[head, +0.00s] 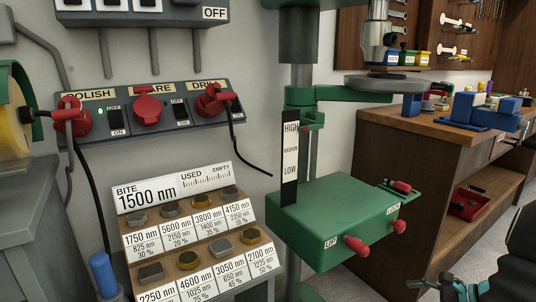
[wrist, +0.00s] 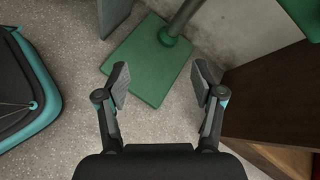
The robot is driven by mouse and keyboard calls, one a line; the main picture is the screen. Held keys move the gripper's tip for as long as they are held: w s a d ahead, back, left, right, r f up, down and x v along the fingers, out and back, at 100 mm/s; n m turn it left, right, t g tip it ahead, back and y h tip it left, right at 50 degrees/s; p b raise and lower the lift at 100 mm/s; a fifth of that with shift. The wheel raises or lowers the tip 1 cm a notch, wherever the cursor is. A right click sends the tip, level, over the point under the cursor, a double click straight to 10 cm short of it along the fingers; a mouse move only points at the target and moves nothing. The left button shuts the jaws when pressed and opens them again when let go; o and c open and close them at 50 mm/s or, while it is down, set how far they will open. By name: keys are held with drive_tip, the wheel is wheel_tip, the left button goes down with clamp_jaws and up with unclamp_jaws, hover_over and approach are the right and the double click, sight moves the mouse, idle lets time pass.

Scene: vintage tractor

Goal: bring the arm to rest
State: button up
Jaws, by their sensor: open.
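My gripper (wrist: 160,85) is open and empty in the wrist view. Its two fingers stand wide apart, with only floor and a green base plate beneath them. In the head view my gripper (head: 447,287) shows at the bottom right edge, partly cut off, in front of the floor and to the right of the green drill press box (head: 335,225). It appears to touch nothing.
A green drill press base (wrist: 148,62) stands on the floor by the wall. A wooden workbench (head: 410,140) with a blue vise (head: 478,108) is at right. A sloped display of grit pieces (head: 185,190) and a switch panel (head: 120,140) are at left.

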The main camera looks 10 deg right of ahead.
drive_tip(key=s+a+r+n+g+h, duration=0.1)
drive_tip(key=s+a+r+n+h, duration=0.1)
drive_tip(key=s+a+r+n, duration=0.2)
drive_tip(key=s+a+r+n+g+h, duration=0.1)
drive_tip(key=s+a+r+n+h, duration=0.2)
drive_tip(key=a+r+n, duration=0.3)
drive_tip(key=s+a+r+n+g+h, duration=0.1)
drive_tip(key=s+a+r+n, duration=0.4)
drive_tip(key=a+n, duration=0.7)
drive_tip(key=a+h, duration=0.1)
drive_tip(key=a, duration=0.8)
drive_tip(key=shift+s+a+r+n, duration=0.15)
drive_tip(key=shift+s+r+n, duration=0.1)
drive_tip(key=shift+s+n, duration=0.05)
